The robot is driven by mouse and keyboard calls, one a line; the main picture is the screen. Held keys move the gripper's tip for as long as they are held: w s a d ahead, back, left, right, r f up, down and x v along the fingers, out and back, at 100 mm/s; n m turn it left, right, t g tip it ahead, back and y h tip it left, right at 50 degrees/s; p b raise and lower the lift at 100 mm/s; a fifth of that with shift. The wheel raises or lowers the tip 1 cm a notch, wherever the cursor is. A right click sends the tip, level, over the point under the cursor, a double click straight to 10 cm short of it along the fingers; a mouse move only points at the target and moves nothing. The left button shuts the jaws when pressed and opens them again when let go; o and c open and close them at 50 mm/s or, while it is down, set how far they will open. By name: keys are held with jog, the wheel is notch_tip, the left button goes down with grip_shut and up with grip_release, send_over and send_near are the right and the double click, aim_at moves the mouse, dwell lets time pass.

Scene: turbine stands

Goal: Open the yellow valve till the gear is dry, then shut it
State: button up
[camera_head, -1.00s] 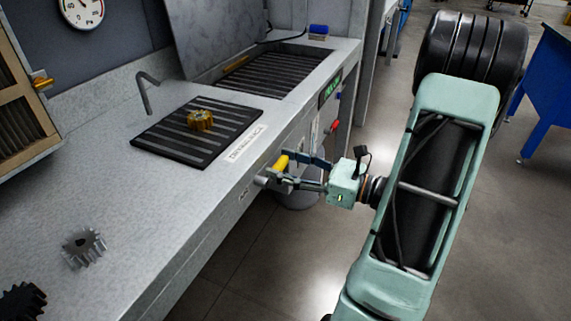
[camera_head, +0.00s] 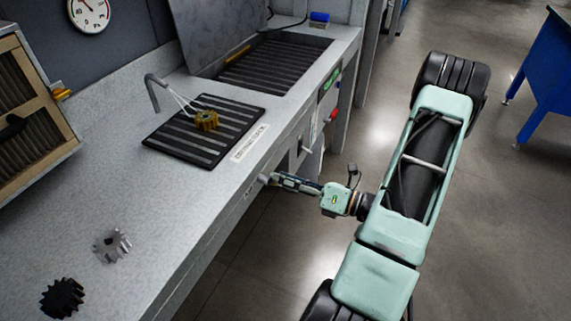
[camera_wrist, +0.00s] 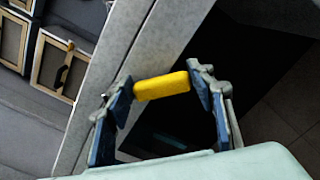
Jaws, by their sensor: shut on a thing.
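The yellow valve handle (camera_wrist: 161,86) lies between the two blue-padded fingers of my gripper (camera_wrist: 160,88) in the wrist view. My gripper (camera_head: 288,182) is shut on it at the bench's front face; there the fingers hide the handle. A brass-coloured gear (camera_head: 206,120) sits on the black slatted drying rack (camera_head: 185,150). A bent grey nozzle (camera_head: 154,94) stands behind the rack, and thin white streaks run from it to the gear. Whether the gear is wet or dry is too small to tell.
A grey gear (camera_head: 113,245) and a black gear (camera_head: 62,298) lie at the bench's near left. A slatted basin (camera_head: 270,65) is at the back. A dial gauge (camera_head: 89,13) hangs on the wall. Open floor lies right of the bench, with a blue table (camera_head: 548,75) beyond.

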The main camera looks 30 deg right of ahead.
jog(key=shift+s+a+f+m+p, duration=0.45)
jog(key=shift+m+p, duration=0.25)
jog(key=shift+m, duration=0.6)
jog(key=shift+s+a+f+m+p, duration=0.4)
jog(key=shift+m+p, duration=0.35)
jog(key=shift+m, duration=0.55)
jog(key=shift+s+a+f+m+p, duration=0.35)
jog(key=shift+a+m+p, duration=0.3)
jog(key=shift+m, duration=0.65)
jog(key=shift+f, duration=0.1)
jog(key=o, duration=1.7)
jog(key=shift+d, duration=0.1)
jog(key=v, duration=1.2)
